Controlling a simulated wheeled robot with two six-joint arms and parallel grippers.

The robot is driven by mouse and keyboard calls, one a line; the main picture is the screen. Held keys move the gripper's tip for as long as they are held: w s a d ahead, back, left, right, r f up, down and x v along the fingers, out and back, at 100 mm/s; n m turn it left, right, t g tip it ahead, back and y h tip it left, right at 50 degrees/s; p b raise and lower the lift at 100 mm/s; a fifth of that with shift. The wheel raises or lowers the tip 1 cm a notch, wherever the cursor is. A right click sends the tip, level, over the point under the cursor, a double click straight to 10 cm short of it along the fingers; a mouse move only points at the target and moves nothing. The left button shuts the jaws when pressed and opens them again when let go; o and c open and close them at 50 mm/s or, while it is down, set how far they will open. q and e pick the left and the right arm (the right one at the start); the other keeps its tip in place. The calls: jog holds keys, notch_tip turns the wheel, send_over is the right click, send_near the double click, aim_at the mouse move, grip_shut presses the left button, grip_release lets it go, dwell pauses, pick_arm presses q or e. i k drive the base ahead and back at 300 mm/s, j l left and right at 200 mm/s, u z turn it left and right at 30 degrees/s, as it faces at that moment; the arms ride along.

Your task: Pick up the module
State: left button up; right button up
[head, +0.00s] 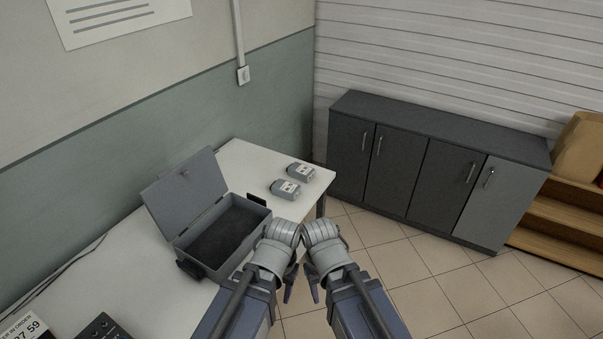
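Two small grey modules with pale labels lie on the far end of the white table: one farther back (301,172) and one nearer (286,189). I cannot tell which one the task means. My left gripper (290,284) and my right gripper (314,285) are side by side at the lower middle of the head view, just off the table's right edge and apart from both modules. The arms hide much of the grippers, so their opening is not clear. No module shows in either gripper.
An open grey case (258,203) with a dark interior and raised lid stands on the white table (120,262), left of my arms. A dark device (100,328) and a number display (22,326) are at the lower left. A dark cabinet (425,175) stands beyond open tiled floor.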

aim_at(304, 173)
jog(key=i+l+u, duration=0.25)
jog(key=i+l, duration=1.3)
jog(key=i+j, duration=0.05)
jog(key=i, duration=0.05)
